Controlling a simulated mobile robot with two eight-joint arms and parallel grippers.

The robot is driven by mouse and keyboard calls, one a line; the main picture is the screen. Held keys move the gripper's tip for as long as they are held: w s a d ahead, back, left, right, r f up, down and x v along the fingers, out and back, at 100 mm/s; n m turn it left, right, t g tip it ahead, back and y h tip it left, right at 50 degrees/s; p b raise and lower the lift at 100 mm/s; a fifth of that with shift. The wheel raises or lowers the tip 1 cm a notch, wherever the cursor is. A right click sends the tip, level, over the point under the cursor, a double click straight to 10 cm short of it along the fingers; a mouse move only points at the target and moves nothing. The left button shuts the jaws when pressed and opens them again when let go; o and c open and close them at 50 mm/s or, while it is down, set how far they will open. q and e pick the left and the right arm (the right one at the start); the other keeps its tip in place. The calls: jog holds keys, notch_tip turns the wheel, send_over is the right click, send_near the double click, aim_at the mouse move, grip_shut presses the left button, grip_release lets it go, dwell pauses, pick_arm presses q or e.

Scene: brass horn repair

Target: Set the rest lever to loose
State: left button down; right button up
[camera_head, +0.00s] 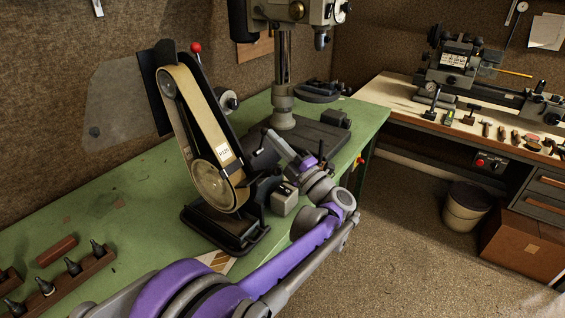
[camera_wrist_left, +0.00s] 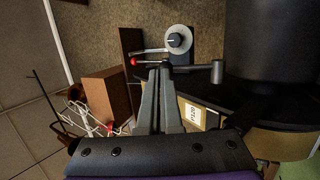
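The belt grinder (camera_head: 215,165) stands on the green bench with a tan belt and a P120 label. A lever with a red ball (camera_head: 196,47) rises at its top. In the left wrist view, a red-tipped lever (camera_wrist_left: 133,61) lies just left of my fingertips, and a grey bar with a round end (camera_wrist_left: 217,72) lies just right. I cannot tell which is the rest lever, or its setting. My left gripper (camera_head: 270,136) is at the grinder's right side. Its fingers (camera_wrist_left: 160,67) look shut together, with nothing clearly between them. My right gripper is out of view.
A drill press (camera_head: 283,75) stands behind the grinder, close to my left gripper. A small grey box (camera_head: 284,200) sits beside the grinder's base. A wooden rack of dark tools (camera_head: 68,275) is at the front left. A lathe bench stands at the right, with open floor between.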

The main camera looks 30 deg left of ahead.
pick_arm(q)
jog(key=shift+a+r, duration=0.1)
jog(key=shift+r, duration=0.15)
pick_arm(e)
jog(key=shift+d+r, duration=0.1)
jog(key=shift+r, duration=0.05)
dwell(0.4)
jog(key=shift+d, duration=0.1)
